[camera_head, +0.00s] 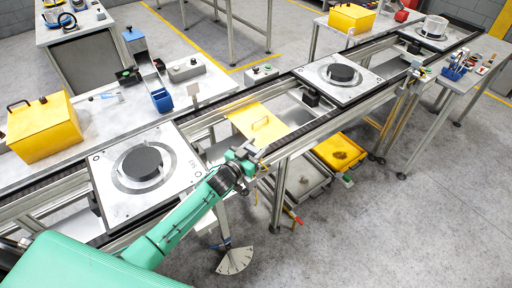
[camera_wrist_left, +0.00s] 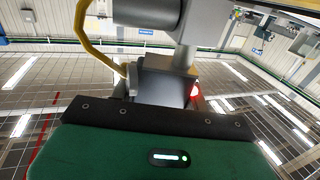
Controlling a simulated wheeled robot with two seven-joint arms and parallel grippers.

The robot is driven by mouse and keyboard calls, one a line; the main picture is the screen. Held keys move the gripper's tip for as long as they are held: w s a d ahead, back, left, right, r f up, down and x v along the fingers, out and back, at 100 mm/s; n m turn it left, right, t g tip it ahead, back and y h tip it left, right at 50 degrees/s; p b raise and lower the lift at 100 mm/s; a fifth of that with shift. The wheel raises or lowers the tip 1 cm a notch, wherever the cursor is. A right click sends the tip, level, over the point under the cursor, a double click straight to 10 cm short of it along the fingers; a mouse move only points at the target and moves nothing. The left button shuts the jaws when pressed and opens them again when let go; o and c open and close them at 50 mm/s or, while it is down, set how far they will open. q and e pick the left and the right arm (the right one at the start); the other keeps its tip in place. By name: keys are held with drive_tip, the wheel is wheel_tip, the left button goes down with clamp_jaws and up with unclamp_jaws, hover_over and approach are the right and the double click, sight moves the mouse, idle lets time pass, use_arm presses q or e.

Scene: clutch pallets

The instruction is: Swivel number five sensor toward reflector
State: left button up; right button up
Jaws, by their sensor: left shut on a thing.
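My left gripper (camera_head: 246,157) is at the near rail of the conveyor, beside a pallet. In the left wrist view it is shut on a dark grey sensor block (camera_wrist_left: 165,86), which has a red light on its right side. A yellow cable (camera_wrist_left: 84,30) runs down to the block's left, and a grey bracket stands above it. In the head view the gripper mostly hides the sensor, and I cannot read a number on it. A small pale plate (camera_head: 193,92) stands across the conveyor; I cannot tell whether it is the reflector. My right gripper is not in view.
A pallet (camera_head: 183,190) with a dark disc lies left of the gripper; another pallet (camera_head: 320,78) lies farther along the conveyor. A yellow tray (camera_head: 340,150) sits below the rail. The floor at right is clear.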

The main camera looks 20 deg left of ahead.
use_arm(q)
drive_tip(key=shift+m+g+h, duration=0.5)
drive_tip(key=shift+m+h, duration=0.3)
drive_tip(key=shift+h, duration=0.4)
drive_tip(key=shift+s+d+m+g+h+b, duration=0.15)
drive_tip(key=shift+m+g+h+b, duration=0.15)
drive_tip(key=shift+m+g+h, duration=0.2)
drive_tip(key=shift+s+m+g+h+b, duration=0.1)
drive_tip(key=shift+m+g+h+b, duration=0.25)
drive_tip(key=shift+h, duration=0.25)
drive_tip(key=o, duration=1)
drive_tip(key=shift+r+b, duration=2.25)
drive_tip(key=shift+r, duration=7.75)
